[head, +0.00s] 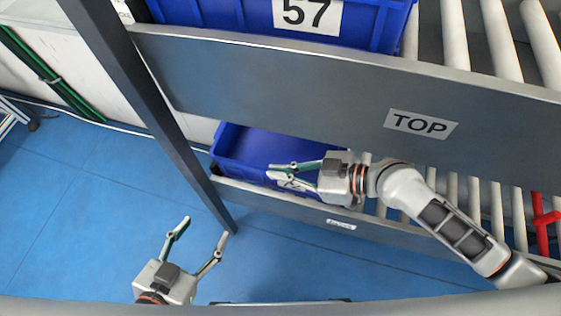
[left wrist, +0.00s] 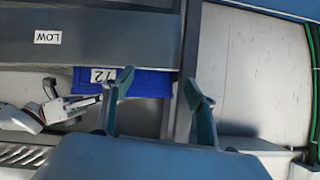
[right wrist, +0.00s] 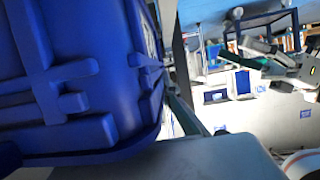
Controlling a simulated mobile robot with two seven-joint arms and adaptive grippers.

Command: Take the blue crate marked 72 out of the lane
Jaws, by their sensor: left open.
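The blue crate (head: 240,142) sits in the lower lane, under the upper shelf. Its front label is partly covered by my right gripper in the head view; in the left wrist view the label (left wrist: 103,75) shows upside down and seems to read 72. My right gripper (head: 272,172) is at the crate's front rim, fingers pointing left; whether it grips the rim is unclear. In the right wrist view the crate (right wrist: 70,80) fills the left side, beside one finger. My left gripper (head: 202,228) is open and empty, in front of the lane, left of and below the crate.
A blue crate marked 57 (head: 350,32) stands on the upper lane, behind a grey panel labelled TOP (head: 300,85). A dark post (head: 145,100) rises at the lane's left end. Rollers (head: 496,205) run right of the crate. The blue floor (head: 70,210) at left is clear.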

